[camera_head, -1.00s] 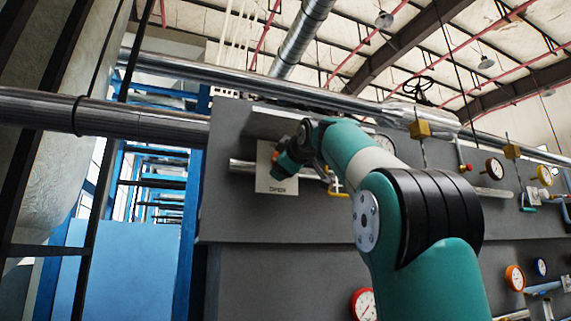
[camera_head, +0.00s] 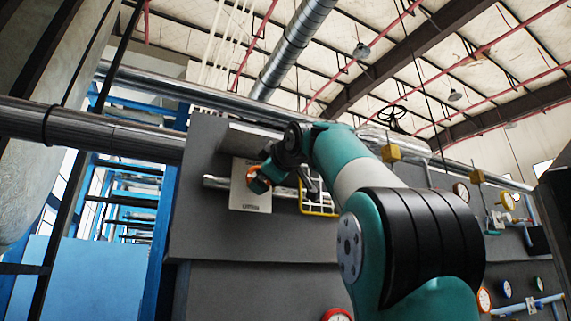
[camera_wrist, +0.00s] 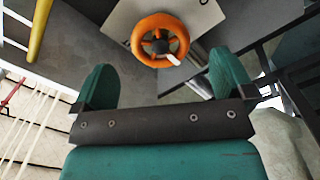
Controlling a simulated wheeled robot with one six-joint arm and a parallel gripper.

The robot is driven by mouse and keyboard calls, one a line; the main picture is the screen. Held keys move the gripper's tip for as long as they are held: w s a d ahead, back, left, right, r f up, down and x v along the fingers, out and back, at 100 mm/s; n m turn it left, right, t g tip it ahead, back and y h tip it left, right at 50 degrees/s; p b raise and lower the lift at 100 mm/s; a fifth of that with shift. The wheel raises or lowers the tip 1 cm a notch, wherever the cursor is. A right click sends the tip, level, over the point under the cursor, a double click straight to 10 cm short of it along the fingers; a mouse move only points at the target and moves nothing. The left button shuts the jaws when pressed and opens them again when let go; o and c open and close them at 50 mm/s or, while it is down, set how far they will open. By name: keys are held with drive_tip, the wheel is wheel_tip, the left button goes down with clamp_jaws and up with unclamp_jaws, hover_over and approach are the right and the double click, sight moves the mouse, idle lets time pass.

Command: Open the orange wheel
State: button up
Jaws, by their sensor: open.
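The orange wheel (camera_wrist: 160,40) is a small spoked handwheel with a dark hub and a pale pointer, in front of a white plate. It lies beyond and between my open fingers in the wrist view. In the head view, the wheel (camera_head: 258,183) shows only in part, mostly hidden by the wrist of my teal arm. The white plate (camera_head: 250,203) is fixed to the grey panel. My gripper (camera_wrist: 163,85) is open with nothing between its teal fingers. A gap between fingertips and wheel seems to remain, but its size is hard to tell.
A horizontal pipe (camera_head: 225,183) runs across the plate. A yellow frame (camera_head: 318,211) stands just right of it, and a yellow bar (camera_wrist: 40,30) shows at the wrist view's upper left. Gauges, including a red-rimmed one (camera_head: 337,315), are on the panel.

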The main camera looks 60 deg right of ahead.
drive_tip(key=p+v, duration=0.1)
drive_tip(key=v, duration=1)
drive_tip(key=shift+s+a, duration=0.1)
drive_tip(key=shift+a, duration=0.1)
drive_tip(key=shift+f, duration=0.1)
idle(0.3)
